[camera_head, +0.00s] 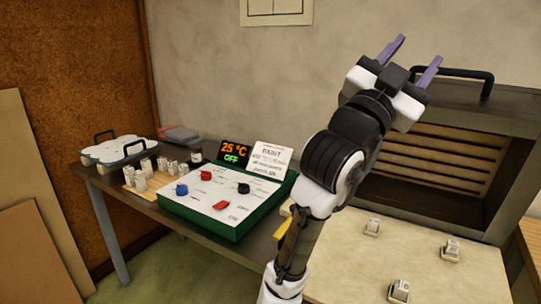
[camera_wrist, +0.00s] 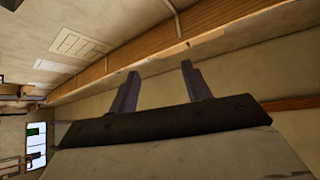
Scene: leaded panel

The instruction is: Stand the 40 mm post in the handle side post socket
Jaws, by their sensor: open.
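My gripper (camera_head: 415,57) is raised high, its two purple fingers apart and pointing up, with nothing between them. The fingers also show in the wrist view (camera_wrist: 160,72), against wall and wood trim. Several small pale posts (camera_head: 142,172) stand on a wooden board on the left table; I cannot tell which is the 40 mm one. On the pale slab at lower right are small light pieces, one at the back (camera_head: 373,226), one at the right (camera_head: 451,248) and one in front (camera_head: 400,290). They may be post sockets; I cannot tell which is the handle side one.
A green-framed control panel (camera_head: 222,203) with knobs stands on the dark table, beside a display reading 25 °C OFF (camera_head: 233,153) and a printed card (camera_head: 269,160). A handled tray (camera_head: 110,150) is at far left. An open kiln (camera_head: 440,150) with a ribbed interior stands behind the slab (camera_head: 340,262).

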